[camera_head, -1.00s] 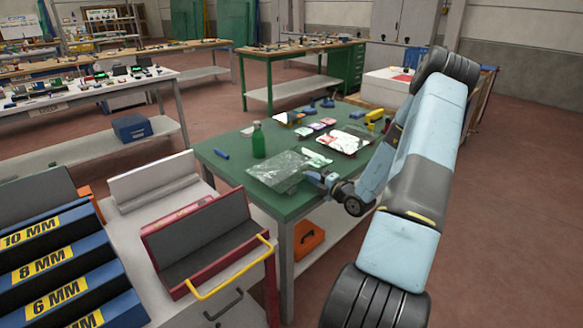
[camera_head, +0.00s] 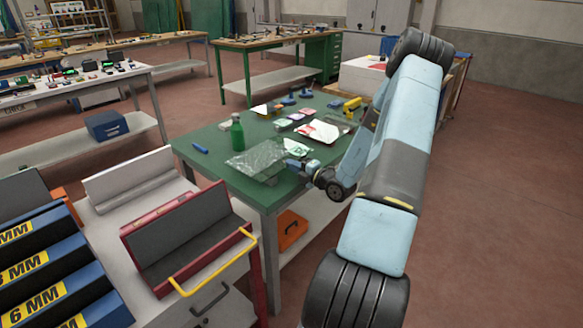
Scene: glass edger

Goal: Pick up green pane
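A clear, faintly greenish glass pane (camera_head: 255,159) lies flat on the near part of the green-topped table (camera_head: 196,153). I cannot tell for certain that it is the green pane. My gripper (camera_head: 298,164) is low over the table's near right edge, just right of the pane. The fingers are small and partly hidden by my wrist. I cannot tell whether they are open or shut, or whether they touch the pane.
A green bottle (camera_head: 237,133) stands just behind the pane. A white tray (camera_head: 323,131) and small packets lie behind my gripper. A red tray with a yellow handle (camera_head: 187,226) stands in front, on the left.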

